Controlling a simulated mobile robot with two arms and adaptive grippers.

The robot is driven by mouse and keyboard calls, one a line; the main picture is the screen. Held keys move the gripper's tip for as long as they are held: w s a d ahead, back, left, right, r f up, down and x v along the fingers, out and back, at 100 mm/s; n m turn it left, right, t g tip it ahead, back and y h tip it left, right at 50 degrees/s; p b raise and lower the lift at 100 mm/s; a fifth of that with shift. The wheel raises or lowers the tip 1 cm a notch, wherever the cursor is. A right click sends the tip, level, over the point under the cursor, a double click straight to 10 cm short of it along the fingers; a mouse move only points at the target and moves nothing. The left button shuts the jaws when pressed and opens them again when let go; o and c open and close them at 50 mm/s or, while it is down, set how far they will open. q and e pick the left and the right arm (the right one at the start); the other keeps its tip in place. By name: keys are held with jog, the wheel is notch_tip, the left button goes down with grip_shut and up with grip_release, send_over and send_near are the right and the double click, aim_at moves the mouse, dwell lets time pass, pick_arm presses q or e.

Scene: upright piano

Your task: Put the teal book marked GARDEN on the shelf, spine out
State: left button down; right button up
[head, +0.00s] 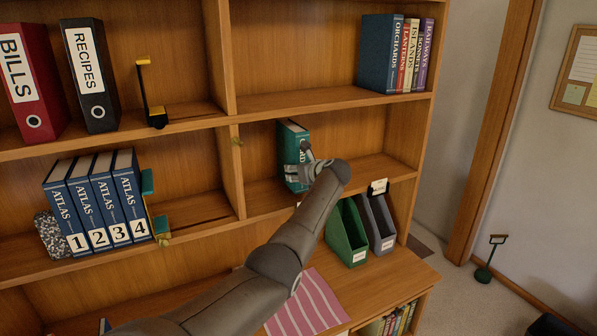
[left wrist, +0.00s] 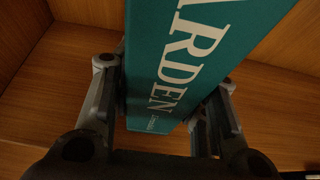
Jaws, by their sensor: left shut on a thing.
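The teal book marked GARDEN (head: 293,136) is upright in the right middle compartment of the bookcase, left of that compartment's middle. My left gripper (head: 304,172) is shut on it from the front. In the left wrist view the book's spine (left wrist: 180,65) faces the camera, showing "ARDEN" in white letters, with one finger on each side. The book's lower front is partly hidden by the gripper in the head view. I cannot tell whether its bottom touches the shelf board (head: 375,168). My right gripper is not in view.
Upright books (head: 395,55) stand on the shelf above. Blue atlases (head: 97,205) stand in the left compartment past a divider (head: 232,170). Green (head: 345,235) and grey (head: 378,222) file holders stand on the ledge below.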

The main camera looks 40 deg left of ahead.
pick_arm(q)
jog(key=shift+f, duration=0.75)
jog(key=c, duration=0.8)
grip_release()
jog(key=shift+o, duration=0.2)
jog(key=shift+s+d+f, duration=0.1)
jog(key=shift+f, duration=0.15)
jog(key=shift+d+r, duration=0.2)
jog(key=shift+d, duration=0.1)
jog(key=v, duration=1.1)
jog(key=shift+s+r, duration=0.15)
jog(key=shift+s, duration=0.05)
jog(key=shift+d, duration=0.1)
